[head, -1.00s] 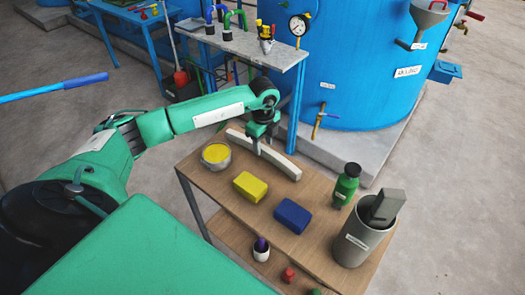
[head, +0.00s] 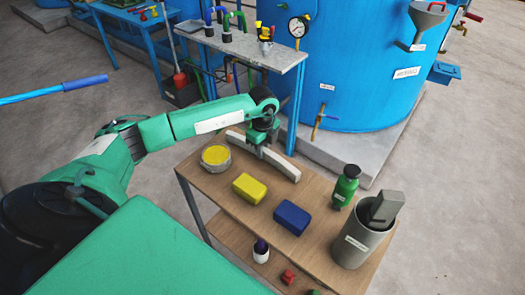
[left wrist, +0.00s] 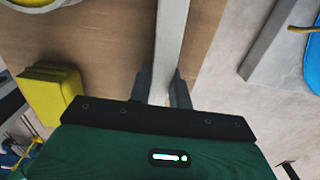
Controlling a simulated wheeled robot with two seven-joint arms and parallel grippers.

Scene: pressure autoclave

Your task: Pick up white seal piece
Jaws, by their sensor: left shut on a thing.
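The white seal piece (head: 284,168) is a long, slightly curved bar lying along the far edge of the wooden table. My left gripper (head: 261,151) is over its middle, with its fingers pointing down around it. In the left wrist view the white seal piece (left wrist: 171,45) runs between the two dark fingers (left wrist: 164,88), and they are shut on it. It looks to be at the table surface; I cannot tell if it is lifted. My right gripper is not in view.
On the wooden table (head: 225,193) stand a bowl of yellow stuff (head: 215,156), a yellow block (head: 250,187), a blue block (head: 291,217), a green bottle (head: 345,186) and a grey cylinder (head: 362,240). A blue tank (head: 360,80) and a grey-topped table (head: 250,55) stand behind.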

